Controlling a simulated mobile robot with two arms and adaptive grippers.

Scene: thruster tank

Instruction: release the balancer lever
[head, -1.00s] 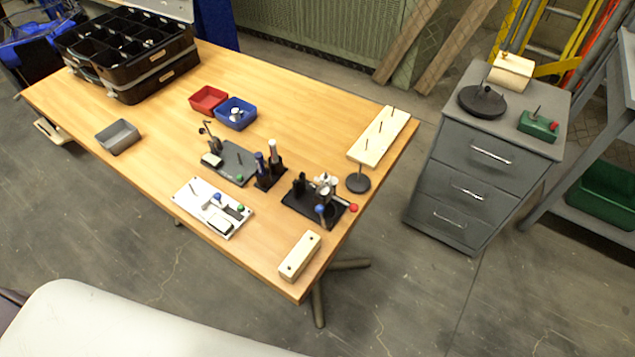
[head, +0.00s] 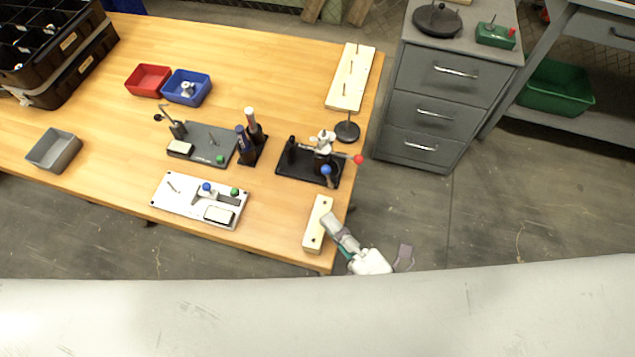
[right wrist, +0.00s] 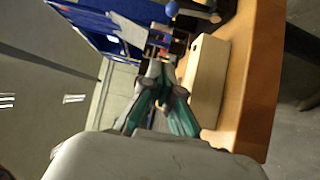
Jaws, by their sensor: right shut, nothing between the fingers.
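No part is marked as the balancer lever, and I cannot tell which lever it is. A black fixture (head: 297,168) near the table's right edge carries a white mechanism (head: 323,143), a red knob (head: 359,159) and a blue knob (head: 326,170). A white plate (head: 172,203) to its left carries a lever with a blue knob (head: 206,187) and a green knob (head: 234,192). My right gripper (head: 330,218) is shut and empty, at the pale wooden block (head: 317,228) in the head view. Its closed fingers (right wrist: 157,72) show in the right wrist view. My left gripper is not in view.
A dark grey plate (head: 204,137) with a green knob and a black holder (head: 250,153) with two upright tools stand close by. A pegged board (head: 341,91) and round black stand (head: 347,131) lie behind the black fixture. Drawers (head: 450,95) stand right of the table.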

